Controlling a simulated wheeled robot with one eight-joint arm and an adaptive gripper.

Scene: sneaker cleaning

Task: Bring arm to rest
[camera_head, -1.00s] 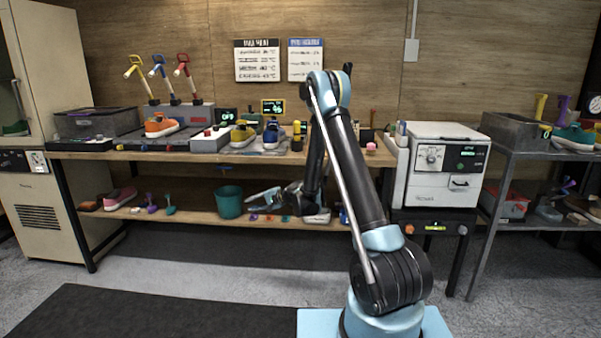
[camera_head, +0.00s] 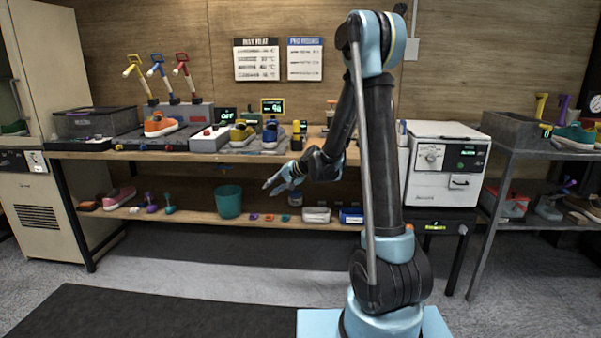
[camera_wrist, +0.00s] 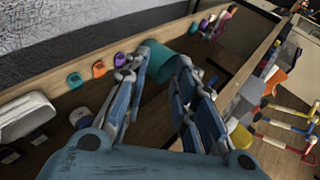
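My gripper (camera_head: 274,180) is in front of the workbench, between tabletop height and the lower shelf, and points left. In the wrist view my gripper (camera_wrist: 162,66) has its two blue fingers apart with nothing between them. The teal bucket (camera_wrist: 174,62) shows beyond and between the fingertips. My arm rises from its light blue base, bends high up, and comes down to the gripper.
The workbench (camera_head: 90,155) holds sneakers, including an orange one (camera_head: 160,124), and bottles. The lower shelf (camera_head: 185,215) holds the teal bucket (camera_head: 229,201) and several small items. A white oven (camera_head: 440,165) stands right of my arm.

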